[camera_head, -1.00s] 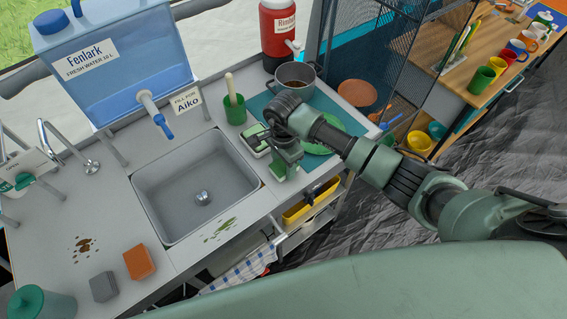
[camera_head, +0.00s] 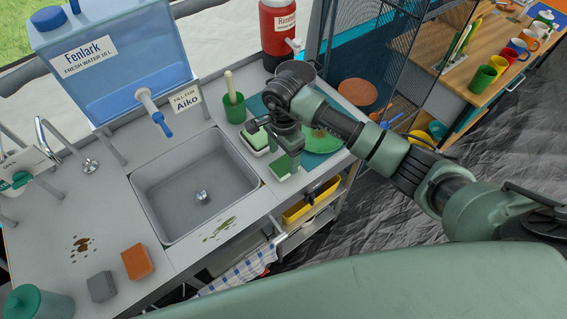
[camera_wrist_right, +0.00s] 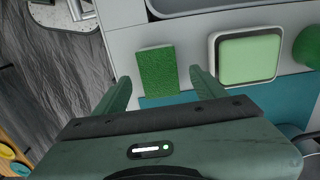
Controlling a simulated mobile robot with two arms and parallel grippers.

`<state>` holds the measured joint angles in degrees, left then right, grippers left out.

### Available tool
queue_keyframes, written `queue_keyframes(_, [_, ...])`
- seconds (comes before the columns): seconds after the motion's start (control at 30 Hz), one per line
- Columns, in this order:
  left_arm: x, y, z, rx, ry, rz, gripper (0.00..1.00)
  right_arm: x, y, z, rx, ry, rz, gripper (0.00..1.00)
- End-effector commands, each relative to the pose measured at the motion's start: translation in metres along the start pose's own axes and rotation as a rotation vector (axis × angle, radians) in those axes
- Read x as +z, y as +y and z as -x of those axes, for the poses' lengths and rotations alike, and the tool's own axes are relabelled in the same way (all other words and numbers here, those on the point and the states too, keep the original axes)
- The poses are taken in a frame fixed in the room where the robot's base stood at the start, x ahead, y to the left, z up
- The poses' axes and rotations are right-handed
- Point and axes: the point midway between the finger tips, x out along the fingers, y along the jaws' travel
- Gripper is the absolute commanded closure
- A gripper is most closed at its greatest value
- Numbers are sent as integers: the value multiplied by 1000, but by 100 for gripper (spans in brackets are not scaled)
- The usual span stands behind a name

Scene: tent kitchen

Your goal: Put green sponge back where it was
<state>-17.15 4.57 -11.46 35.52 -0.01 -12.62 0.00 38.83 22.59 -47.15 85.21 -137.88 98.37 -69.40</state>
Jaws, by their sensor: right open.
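The green sponge (camera_head: 278,168) lies on the grey counter, right of the sink and near the counter's front edge. In the right wrist view the sponge (camera_wrist_right: 157,72) is a flat green block lying just beyond my fingertips. My right gripper (camera_head: 272,150) is over this spot; in the right wrist view its two fingers (camera_wrist_right: 160,78) are spread apart with nothing held between them. Beside the sponge is a white-rimmed dish (camera_wrist_right: 214,62) with a light green inside; it also shows in the head view (camera_head: 247,149). My left gripper is not in view.
The sink (camera_head: 190,190) is left of the sponge. A teal mat (camera_head: 258,106) with a green plate (camera_head: 325,143) lies to the right, partly behind my arm. A green cup (camera_head: 232,112) stands behind the dish. Grey (camera_head: 101,287) and orange (camera_head: 138,263) sponges lie front left.

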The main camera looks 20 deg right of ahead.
Motion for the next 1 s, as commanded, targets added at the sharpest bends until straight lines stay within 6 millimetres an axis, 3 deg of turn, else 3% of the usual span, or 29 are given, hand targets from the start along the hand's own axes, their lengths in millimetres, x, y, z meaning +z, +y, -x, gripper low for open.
queue_keyframes(0.2, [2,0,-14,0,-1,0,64,-1,-1,45,-5,3,3,29])
queue_keyframes(0.4, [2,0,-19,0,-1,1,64,0,0,71,-2,1,2,29])
queue_keyframes(1.0, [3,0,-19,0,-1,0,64,0,0,77,1,0,1,29])
